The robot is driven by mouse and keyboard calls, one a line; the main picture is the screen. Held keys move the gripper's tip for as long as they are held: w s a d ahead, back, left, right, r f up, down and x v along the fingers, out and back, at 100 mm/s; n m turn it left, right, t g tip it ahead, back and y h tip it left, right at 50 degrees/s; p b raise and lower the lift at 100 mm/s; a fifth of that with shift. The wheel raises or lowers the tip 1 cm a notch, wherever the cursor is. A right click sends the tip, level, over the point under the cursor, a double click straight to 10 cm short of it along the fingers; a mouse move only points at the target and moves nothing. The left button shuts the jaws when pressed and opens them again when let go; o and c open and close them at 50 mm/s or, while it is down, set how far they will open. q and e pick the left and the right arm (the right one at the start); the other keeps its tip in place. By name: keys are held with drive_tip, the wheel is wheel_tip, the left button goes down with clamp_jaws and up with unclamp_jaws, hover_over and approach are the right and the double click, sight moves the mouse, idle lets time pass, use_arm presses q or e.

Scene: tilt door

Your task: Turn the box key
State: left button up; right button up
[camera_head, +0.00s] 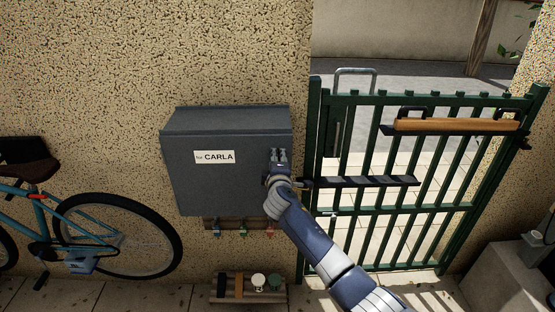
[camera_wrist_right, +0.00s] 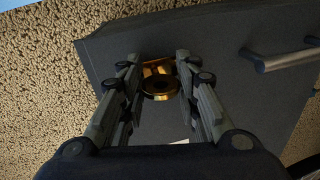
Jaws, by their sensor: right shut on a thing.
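The grey box (camera_head: 225,185) hangs on the rough wall and bears a white label reading "for CARLA". My right gripper (camera_head: 279,157) is at the right part of the box's front, and its fingers hide the key in the head view. In the right wrist view a brass key (camera_wrist_right: 159,85) with a round head sits between the fingers of my right gripper (camera_wrist_right: 158,62), against the grey box (camera_wrist_right: 215,45). The gripper is shut on it. How far the key is turned cannot be told. My left gripper is not in view.
A green barred gate (camera_head: 430,207) with a wooden bar (camera_head: 455,125) stands right of the box. A rack with coloured hooks (camera_head: 243,224) is under the box. A low wooden stand (camera_head: 250,297) holds small items. A blue bicycle (camera_head: 90,235) leans at left. A metal bar handle (camera_wrist_right: 285,59) shows in the wrist view.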

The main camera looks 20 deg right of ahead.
drive_tip(key=shift+n, duration=0.5)
drive_tip(key=o, duration=1.1)
drive_tip(key=v, duration=1.2)
drive_tip(key=shift+a, duration=0.15)
drive_tip(key=shift+w, duration=0.1)
